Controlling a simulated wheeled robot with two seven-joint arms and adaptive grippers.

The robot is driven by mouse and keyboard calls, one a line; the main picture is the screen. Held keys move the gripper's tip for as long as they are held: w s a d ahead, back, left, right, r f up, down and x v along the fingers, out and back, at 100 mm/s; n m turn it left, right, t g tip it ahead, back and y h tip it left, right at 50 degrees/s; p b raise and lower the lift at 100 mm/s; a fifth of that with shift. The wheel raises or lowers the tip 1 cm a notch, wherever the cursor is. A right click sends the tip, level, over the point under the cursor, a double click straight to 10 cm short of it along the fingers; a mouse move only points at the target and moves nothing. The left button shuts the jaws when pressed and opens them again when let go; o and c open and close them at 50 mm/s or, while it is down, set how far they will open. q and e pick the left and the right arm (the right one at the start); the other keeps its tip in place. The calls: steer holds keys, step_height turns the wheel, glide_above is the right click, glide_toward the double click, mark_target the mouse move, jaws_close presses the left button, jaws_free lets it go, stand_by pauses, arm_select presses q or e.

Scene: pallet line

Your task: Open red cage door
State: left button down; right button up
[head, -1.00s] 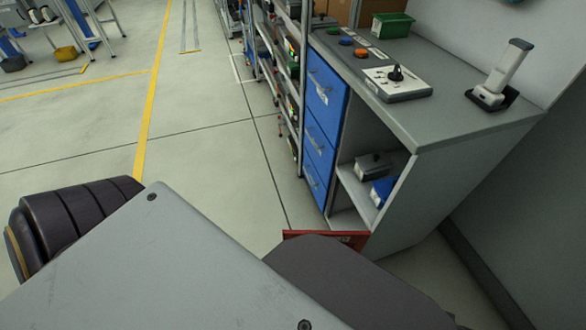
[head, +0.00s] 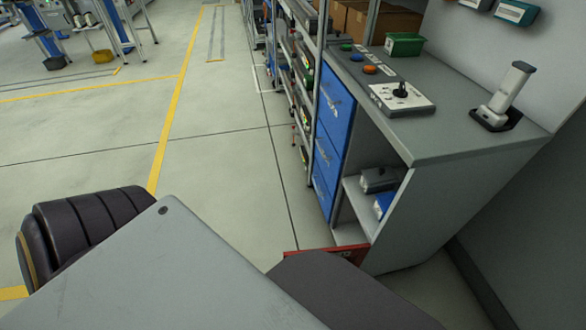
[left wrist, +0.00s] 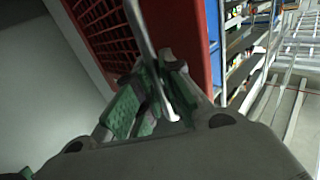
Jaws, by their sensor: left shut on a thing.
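The red cage door (left wrist: 180,35) shows at the top of the left wrist view, with a red mesh or slatted panel (left wrist: 100,25) beside it. A pale curved bar (left wrist: 143,30), which looks like the door's handle, runs down in front of the red surface. My left gripper (left wrist: 165,85), with green finger pads, is shut on this bar. The exact contact is partly hidden by the fingers. In the head view only a thin red edge (head: 350,253) shows behind my own body. My right gripper is in neither current view.
A grey workbench (head: 460,130) with blue drawers (head: 328,150) stands at the right. It carries a joystick box (head: 402,98), a green bin (head: 404,44) and a handheld device in its stand (head: 503,98). Open floor with yellow lines (head: 175,120) lies to the left.

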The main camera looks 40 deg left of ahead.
arm_select(q)
steer(key=c, duration=1.5)
jaws_free()
steer(key=shift+s+d, duration=0.2)
steer(key=shift+s, duration=5.8)
